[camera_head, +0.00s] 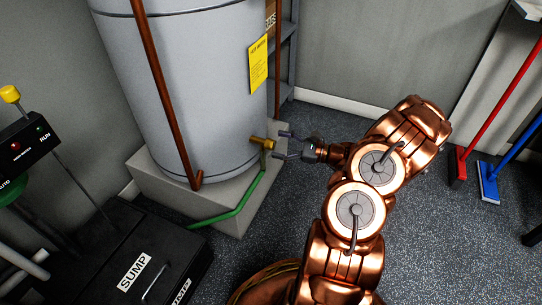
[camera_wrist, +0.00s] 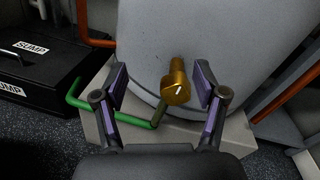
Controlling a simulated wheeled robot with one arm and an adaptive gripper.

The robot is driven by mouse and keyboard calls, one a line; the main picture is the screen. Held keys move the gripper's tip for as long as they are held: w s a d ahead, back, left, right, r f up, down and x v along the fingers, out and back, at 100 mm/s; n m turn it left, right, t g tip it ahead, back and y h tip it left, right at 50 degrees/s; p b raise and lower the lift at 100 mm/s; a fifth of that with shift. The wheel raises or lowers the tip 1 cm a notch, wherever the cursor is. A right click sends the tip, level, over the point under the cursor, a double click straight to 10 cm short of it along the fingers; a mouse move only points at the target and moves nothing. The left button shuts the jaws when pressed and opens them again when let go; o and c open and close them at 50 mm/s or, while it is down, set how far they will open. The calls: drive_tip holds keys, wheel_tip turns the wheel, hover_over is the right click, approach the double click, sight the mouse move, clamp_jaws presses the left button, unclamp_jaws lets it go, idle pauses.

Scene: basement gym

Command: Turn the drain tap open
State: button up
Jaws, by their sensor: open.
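The drain tap (camera_head: 263,142) is a brass fitting low on the side of a large grey tank (camera_head: 205,90). In the wrist view the tap's round brass knob (camera_wrist: 175,89) faces me, with a pale mark on its face. A green hose (camera_head: 240,205) runs down from the tap and along the plinth; it also shows in the wrist view (camera_wrist: 85,112). My gripper (camera_head: 284,144) is open just right of the tap. In the wrist view its two fingers (camera_wrist: 162,88) stand on either side of the knob, with a gap on each side and no visible contact.
The tank stands on a concrete plinth (camera_head: 160,190). A black sump box (camera_head: 110,260) sits at lower left, and a copper pipe (camera_head: 158,80) runs down the tank's front. A red broom (camera_head: 490,115) and blue broom (camera_head: 515,155) lean at right. Speckled floor is clear between.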

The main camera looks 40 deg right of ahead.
sight(274, 146)
drive_tip(key=d+f+m+t+h+b, duration=0.1)
drive_tip(key=d+f+m+h, duration=0.1)
drive_tip(key=d+f, duration=0.25)
drive_tip(key=b+x, duration=0.1)
drive_tip(key=x, duration=0.1)
drive_tip(key=b+x, duration=0.2)
drive_tip(key=x, duration=0.1)
drive_tip(key=shift+a+f, duration=0.1)
drive_tip(key=shift+a, duration=0.5)
drive_tip(key=shift+x, duration=0.8)
drive_tip(key=shift+r, duration=0.25)
drive_tip(key=c, duration=1.1)
